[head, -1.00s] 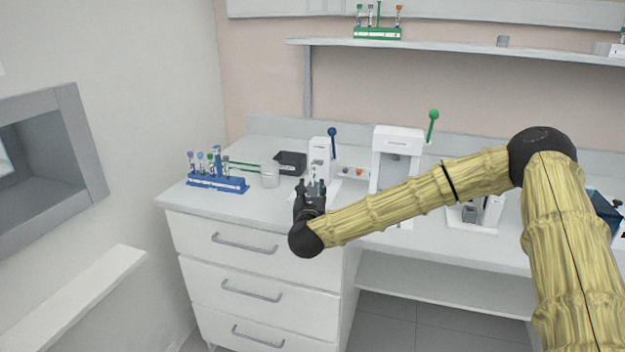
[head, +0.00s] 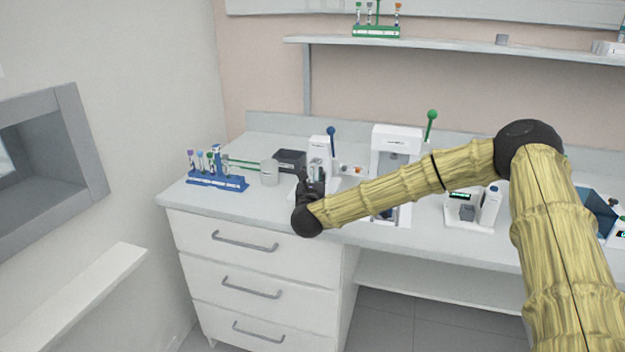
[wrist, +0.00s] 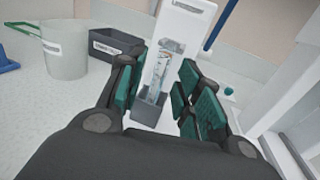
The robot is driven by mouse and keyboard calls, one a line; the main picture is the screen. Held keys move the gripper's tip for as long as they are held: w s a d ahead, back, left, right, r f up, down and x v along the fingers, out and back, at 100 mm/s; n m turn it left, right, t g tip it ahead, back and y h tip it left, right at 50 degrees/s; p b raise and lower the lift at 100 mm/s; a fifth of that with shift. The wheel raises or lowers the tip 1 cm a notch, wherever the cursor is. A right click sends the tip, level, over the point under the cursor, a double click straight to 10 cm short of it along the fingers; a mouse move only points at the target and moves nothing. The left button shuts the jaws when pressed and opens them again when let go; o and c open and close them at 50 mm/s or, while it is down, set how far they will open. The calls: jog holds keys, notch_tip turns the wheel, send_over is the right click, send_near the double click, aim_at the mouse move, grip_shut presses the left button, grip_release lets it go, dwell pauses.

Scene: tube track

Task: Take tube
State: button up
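A clear tube (wrist: 166,68) stands in the front recess of a white device (wrist: 186,18) with a blue lever. In the head view this device (head: 318,146) stands near the back of the counter, left of the larger green-lever device. My gripper (wrist: 157,74) points at the recess, its teal-padded fingers spread on either side of the tube. A gap shows on each side, so it appears open and not touching the tube. In the head view my gripper (head: 312,180) is just in front of the device and partly hides its lower part.
A blue rack (head: 217,180) with several capped tubes stands at the counter's left end. A grey cup (head: 269,173) and a dark box (head: 291,160) stand left of the device. The green-lever device (head: 397,139) is to the right. A shelf (head: 460,47) runs above.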

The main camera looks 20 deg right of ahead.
jog(key=c, duration=0.5)
jog(key=shift+c, duration=0.2)
notch_tip(320, 180, up, 18)
jog(key=b, duration=0.2)
dwell(0.3)
